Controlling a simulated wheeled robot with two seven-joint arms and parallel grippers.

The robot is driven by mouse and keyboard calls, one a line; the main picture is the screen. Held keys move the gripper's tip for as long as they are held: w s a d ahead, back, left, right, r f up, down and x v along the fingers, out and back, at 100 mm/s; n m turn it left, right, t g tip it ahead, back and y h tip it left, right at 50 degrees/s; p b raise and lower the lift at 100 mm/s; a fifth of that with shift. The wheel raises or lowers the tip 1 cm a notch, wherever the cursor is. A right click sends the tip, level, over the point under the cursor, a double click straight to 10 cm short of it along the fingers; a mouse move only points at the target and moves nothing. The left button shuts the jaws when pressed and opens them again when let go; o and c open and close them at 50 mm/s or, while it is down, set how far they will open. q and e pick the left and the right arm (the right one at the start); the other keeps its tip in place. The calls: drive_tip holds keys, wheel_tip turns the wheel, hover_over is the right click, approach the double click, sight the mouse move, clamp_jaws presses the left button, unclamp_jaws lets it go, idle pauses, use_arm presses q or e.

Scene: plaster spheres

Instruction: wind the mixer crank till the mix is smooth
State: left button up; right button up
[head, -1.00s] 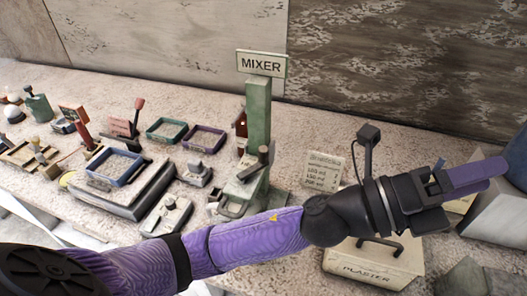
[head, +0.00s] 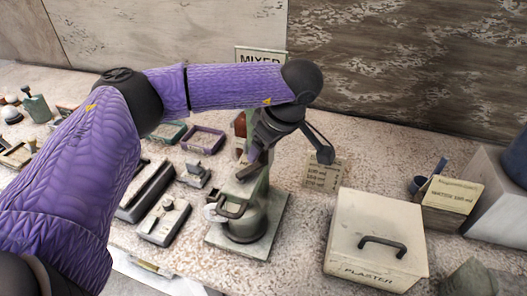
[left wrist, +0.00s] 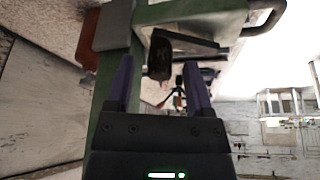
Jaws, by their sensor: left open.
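The mixer stands on the bench in the head view, with a pale base (head: 275,222), a bowl end low in front and a MIXER sign (head: 246,52) partly behind my arm. My arm hides most of its green column, which runs up the left side of the left wrist view (left wrist: 108,115). My left gripper (head: 258,150) points down at the crank, its fingers open. In the left wrist view the dark crank grip (left wrist: 160,58) shows just beyond and between the purple fingertips (left wrist: 160,75); contact cannot be made out. The mix inside is not visible. My right gripper is not in view.
A lidded PLASTER box (head: 350,232) stands right of the mixer, with a small measure card (head: 322,174) behind it. A labelled box (head: 452,200) sits farther right. Trays, including a purple one (head: 203,139), and small tools crowd the left.

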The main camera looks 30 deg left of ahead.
use_arm(q)
drive_tip(key=shift+a+f, duration=0.2)
drive_tip(key=shift+f, duration=0.4)
clamp_jaws()
drive_tip(key=shift+w+a+r+n+g+p, duration=0.15)
drive_tip(key=shift+a+n+g+p, duration=0.2)
drive_tip(key=shift+n, duration=0.35)
unclamp_jaws()
